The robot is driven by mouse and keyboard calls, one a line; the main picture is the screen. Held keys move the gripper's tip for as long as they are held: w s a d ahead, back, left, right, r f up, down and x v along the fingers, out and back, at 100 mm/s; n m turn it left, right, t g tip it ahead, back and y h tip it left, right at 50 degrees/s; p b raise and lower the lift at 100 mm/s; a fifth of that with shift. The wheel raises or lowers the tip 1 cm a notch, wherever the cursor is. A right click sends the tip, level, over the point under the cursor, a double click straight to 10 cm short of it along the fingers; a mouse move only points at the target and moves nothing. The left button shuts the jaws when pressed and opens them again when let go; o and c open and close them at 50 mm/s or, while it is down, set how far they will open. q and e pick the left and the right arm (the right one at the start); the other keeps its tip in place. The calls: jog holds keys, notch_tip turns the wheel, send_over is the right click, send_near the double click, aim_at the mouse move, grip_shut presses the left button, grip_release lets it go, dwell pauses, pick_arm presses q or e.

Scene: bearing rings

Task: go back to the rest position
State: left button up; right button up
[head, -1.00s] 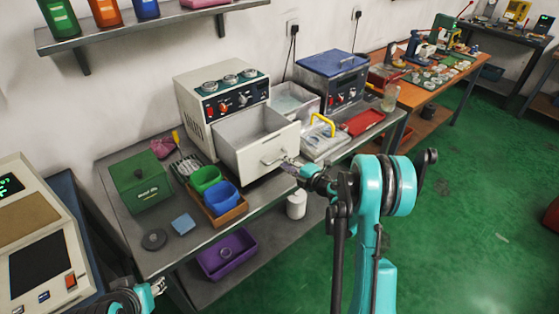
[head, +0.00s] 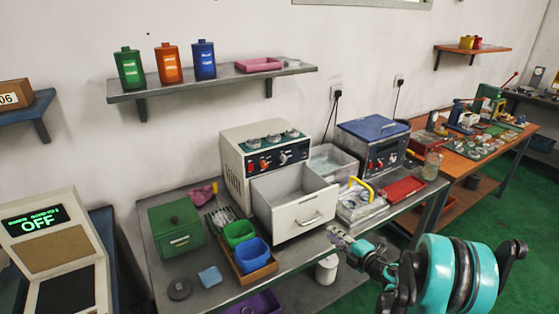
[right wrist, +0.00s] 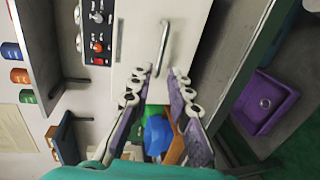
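My right gripper (head: 337,233) is near the front of the white pull-out drawer (head: 303,213) of the beige machine (head: 262,146), to the right of its handle (head: 312,219) in the head view. The drawer stands pulled out and its visible inside looks empty. In the right wrist view the two fingers of my right gripper (right wrist: 165,72) are apart with nothing between them. The drawer handle (right wrist: 163,47) lies beyond the fingertips, apart from them. My left gripper is not in the head view.
A red tray (head: 403,188) lies to the right. A purple bin (right wrist: 264,103) is below the bench.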

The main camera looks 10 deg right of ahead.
notch_tip(320, 180, up, 21)
jog(key=s+d+m+t+h, duration=0.1)
jog(key=s+m+t+h, duration=0.25)
jog(key=m+h, duration=0.75)
jog(key=s+a+f+m+g+y, duration=0.2)
jog(key=s+a+f+m+g, duration=0.1)
jog(key=s, duration=0.5)
jog(key=s+a+f+m+g+y, duration=0.1)
jog(key=s+a+f+m+g, duration=0.3)
jog(key=s+a+f, duration=0.2)
jog(key=s+a+f+m+g+y, duration=0.2)
jog(key=s+a+f+m+g, duration=0.2)
jog(key=s, duration=0.7)
notch_tip(320, 180, down, 2)
jog(key=shift+a+y, duration=0.3)
jog(key=shift+a, duration=0.4)
